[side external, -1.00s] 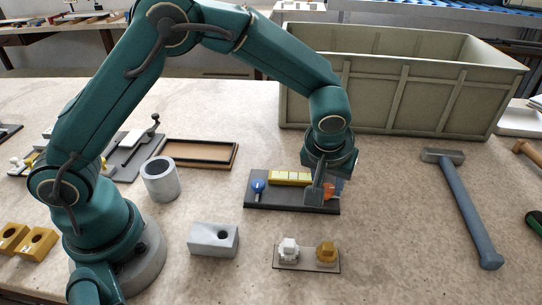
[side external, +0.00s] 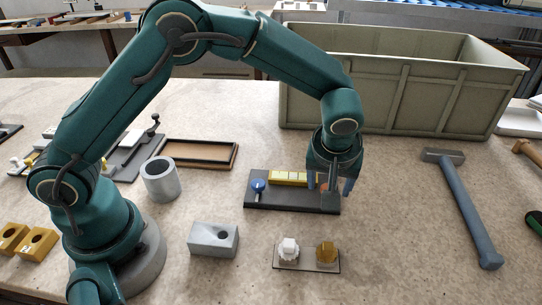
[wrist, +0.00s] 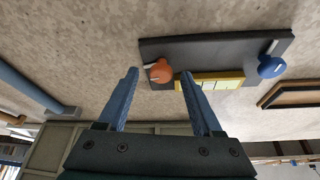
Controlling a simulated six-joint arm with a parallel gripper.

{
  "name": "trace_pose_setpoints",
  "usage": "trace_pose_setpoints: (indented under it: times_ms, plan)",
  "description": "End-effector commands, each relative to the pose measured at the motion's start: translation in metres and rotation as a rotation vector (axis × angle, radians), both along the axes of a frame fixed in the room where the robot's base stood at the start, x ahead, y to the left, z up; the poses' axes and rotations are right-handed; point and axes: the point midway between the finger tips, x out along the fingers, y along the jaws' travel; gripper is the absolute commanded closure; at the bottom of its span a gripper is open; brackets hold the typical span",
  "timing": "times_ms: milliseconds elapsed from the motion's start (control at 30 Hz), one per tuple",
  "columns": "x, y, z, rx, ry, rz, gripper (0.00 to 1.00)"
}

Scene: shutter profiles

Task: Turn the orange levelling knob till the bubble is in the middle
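The orange levelling knob (wrist: 159,71) stands at one end of a dark base plate (wrist: 215,47). A yellow level vial (wrist: 222,80) lies along the plate's edge. A blue knob (wrist: 271,67) with a white mark is at the other end. The vial also shows in the side view (side external: 288,177), but I cannot make out the bubble. My gripper (wrist: 160,73) is open, with its two blue fingers apart on either side of the orange knob and gaps visible in the wrist view. In the side view my gripper (side external: 329,187) partly hides the orange knob.
A plate with a white and a yellow knob (side external: 307,267) lies in front. A hammer (side external: 465,210) lies right; a large bin (side external: 400,85) stands behind.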

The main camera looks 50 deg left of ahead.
Motion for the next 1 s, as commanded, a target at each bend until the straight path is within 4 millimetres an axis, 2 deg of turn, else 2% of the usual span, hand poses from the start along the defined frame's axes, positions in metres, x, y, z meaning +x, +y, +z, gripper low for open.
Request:
trace_pose_setpoints:
  times_ms: [267, 700, 1000]
  plan:
    - [0.000, 0.000, 0.000, 0.002, 0.001, 0.000, 0.34]
    - [-0.015, -0.010, 0.045, 0.000, -0.001, 0.000, 0.34]
    - [-0.017, -0.010, 0.047, 0.001, 0.001, -0.001, 0.34]
